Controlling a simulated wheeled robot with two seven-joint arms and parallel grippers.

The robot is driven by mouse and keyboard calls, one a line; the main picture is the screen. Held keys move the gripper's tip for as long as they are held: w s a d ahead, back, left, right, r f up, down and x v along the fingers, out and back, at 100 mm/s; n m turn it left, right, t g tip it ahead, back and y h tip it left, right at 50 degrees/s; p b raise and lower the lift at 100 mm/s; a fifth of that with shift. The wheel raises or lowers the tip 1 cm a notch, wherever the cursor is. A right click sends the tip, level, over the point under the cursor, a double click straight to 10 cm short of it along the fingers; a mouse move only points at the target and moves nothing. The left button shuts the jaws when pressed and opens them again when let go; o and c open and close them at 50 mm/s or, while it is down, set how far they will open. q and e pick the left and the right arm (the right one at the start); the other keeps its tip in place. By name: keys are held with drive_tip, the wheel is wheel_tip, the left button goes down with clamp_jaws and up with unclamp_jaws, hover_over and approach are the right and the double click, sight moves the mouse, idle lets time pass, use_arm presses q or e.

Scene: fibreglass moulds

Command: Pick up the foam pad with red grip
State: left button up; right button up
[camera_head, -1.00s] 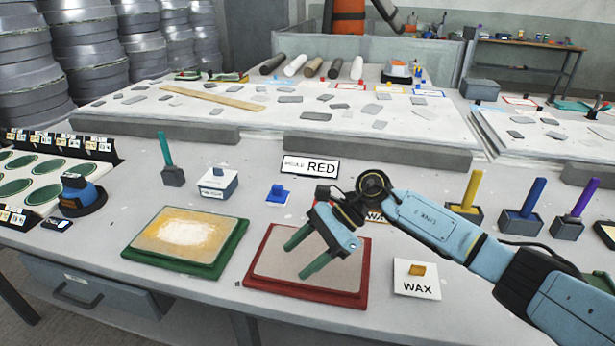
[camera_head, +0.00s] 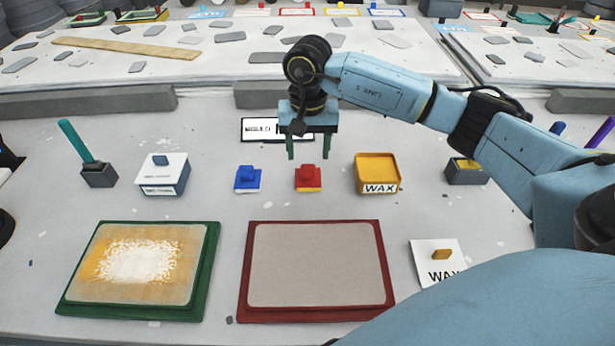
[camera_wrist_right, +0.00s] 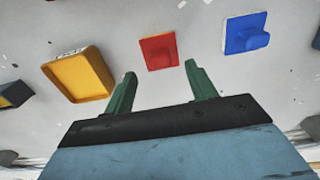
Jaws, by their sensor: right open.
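The foam pad with red grip (camera_head: 308,179) lies on the table between the blue pad and the wax tub. It also shows in the right wrist view (camera_wrist_right: 159,51), just beyond and between the fingertips. My right gripper (camera_head: 308,156) is open and empty, its green fingers pointing down above and a little behind the red pad. The fingers also show in the right wrist view (camera_wrist_right: 160,72), apart from the pad. My left gripper is not in view.
A blue-gripped pad (camera_head: 248,179) lies left of the red one, and a yellow wax tub (camera_head: 377,174) stands to its right. A red-framed mould (camera_head: 318,313) and a green-framed mould (camera_head: 208,270) lie in front. A sign (camera_head: 262,128) stands behind.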

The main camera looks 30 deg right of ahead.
sight(308, 166)
drive_tip(key=shift+f, duration=0.65)
wheel_tip(308, 166, down, 5)
drive_tip(key=shift+w+d+f, duration=0.1)
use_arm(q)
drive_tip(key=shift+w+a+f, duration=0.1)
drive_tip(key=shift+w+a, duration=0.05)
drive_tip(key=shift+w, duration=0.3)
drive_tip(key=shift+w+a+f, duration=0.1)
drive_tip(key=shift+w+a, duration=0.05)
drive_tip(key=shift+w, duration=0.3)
use_arm(e)
drive_tip(key=shift+c, duration=0.3)
drive_tip(key=c, duration=0.6)
wheel_tip(308, 166, up, 10)
drive_tip(key=shift+f, duration=0.2)
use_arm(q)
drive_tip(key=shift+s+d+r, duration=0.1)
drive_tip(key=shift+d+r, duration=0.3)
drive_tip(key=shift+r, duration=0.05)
use_arm(e)
drive_tip(key=shift+r, duration=0.35)
